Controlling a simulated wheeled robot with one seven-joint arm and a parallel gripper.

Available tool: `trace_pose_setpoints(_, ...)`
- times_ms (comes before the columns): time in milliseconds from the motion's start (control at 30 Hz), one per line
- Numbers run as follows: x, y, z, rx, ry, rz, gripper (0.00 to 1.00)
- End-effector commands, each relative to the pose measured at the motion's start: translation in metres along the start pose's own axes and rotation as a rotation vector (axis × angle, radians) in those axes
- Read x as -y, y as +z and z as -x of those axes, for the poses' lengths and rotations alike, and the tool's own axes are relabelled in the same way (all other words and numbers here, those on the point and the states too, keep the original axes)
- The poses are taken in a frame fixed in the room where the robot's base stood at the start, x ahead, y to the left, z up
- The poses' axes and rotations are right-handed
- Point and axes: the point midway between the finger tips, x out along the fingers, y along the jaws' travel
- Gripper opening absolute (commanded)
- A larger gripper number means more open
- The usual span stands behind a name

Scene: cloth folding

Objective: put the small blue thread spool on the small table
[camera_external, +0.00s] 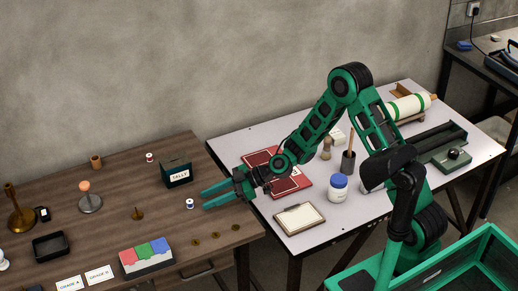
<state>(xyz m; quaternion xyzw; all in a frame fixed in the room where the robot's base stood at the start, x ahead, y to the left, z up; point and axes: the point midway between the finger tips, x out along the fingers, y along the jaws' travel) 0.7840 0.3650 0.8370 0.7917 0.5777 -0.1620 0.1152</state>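A small blue-and-white thread spool (190,203) stands upright on the brown wooden table (110,190), near its right side. My gripper (204,199) reaches in from the right over this table's right edge. Its two green fingers are apart and point left toward the spool. The spool appears just beyond the fingertips, and nothing shows between the fingers. A light-topped table (250,215) stands to the right of the wooden one. I cannot tell from the view which of them is the small table.
A dark TALLY box (176,172) stands behind the spool, and a red-and-white spool (149,157) farther back. Several brass discs (214,235) lie in front. A box of coloured cards (146,256) is at front left. A white jar (338,188) and clipboard (299,219) sit under my arm.

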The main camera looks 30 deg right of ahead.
Motion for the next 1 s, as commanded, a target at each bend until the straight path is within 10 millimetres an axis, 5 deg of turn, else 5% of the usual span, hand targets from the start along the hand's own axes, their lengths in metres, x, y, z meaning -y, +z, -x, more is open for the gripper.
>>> trace_pose_setpoints(300, -0.002, -0.002, 0.047, -0.004, 0.004, 0.001, 0.36)
trace_pose_setpoints(767, -0.004, -0.002, 0.061, 0.015, 0.008, 0.001, 0.36)
trace_pose_setpoints(867, -0.009, 0.005, 0.081, 0.082, 0.018, -0.011, 0.36)
trace_pose_setpoints(1000, -0.022, 0.023, 0.136, 0.244, 0.063, -0.065, 0.36)
